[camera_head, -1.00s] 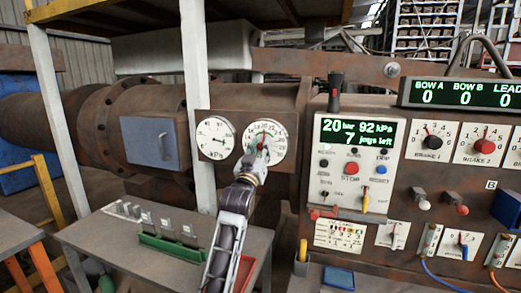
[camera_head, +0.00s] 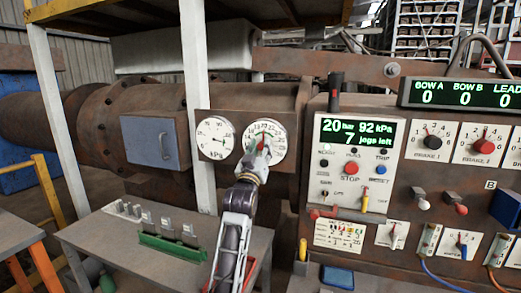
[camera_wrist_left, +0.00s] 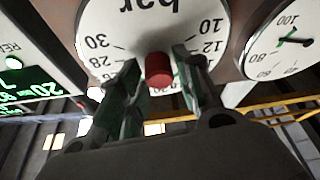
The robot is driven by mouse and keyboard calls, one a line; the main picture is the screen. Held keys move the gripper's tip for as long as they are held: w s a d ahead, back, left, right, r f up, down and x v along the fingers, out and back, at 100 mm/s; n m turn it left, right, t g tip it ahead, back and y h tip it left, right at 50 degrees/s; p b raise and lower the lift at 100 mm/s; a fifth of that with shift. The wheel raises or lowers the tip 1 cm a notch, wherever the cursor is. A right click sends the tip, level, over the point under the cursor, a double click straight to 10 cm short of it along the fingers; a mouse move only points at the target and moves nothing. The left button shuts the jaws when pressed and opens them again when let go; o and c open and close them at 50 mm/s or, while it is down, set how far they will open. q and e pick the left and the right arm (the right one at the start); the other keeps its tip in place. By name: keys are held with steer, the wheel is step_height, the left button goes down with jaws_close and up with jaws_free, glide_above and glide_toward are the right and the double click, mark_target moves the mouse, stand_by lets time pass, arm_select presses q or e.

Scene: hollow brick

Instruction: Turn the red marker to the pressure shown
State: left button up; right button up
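The round white bar gauge (camera_head: 278,138) is on the rusty panel, next to the kPa gauge (camera_head: 217,137). The red marker is a short red knob (camera_wrist_left: 159,69) at the middle of the bar dial in the left wrist view. My left gripper (camera_head: 259,152) is at the bar gauge and covers part of its face. In the wrist view its two fingers (camera_wrist_left: 158,80) stand close on either side of the knob, with a thin gap at the left one. The green display (camera_head: 358,132) reads 20 bar, 92 kPa, 7 jogs left. My right gripper is out of view.
A control box with buttons (camera_head: 351,168) and levers stands right of the gauges. A grey-blue box (camera_head: 150,143) is on the left. A metal bench (camera_head: 100,230) with a green rack (camera_head: 172,247) is below. A white post (camera_head: 197,100) stands left of the gauges.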

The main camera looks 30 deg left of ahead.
arm_select(q)
steer(key=shift+o, duration=0.8)
steer(key=shift+s+d+f, duration=0.1)
steer(key=shift+s+f, duration=0.05)
steer(key=shift+s, duration=0.05)
steer(key=v, duration=1.1)
steer(key=shift+s, duration=0.25)
stand_by(0.5)
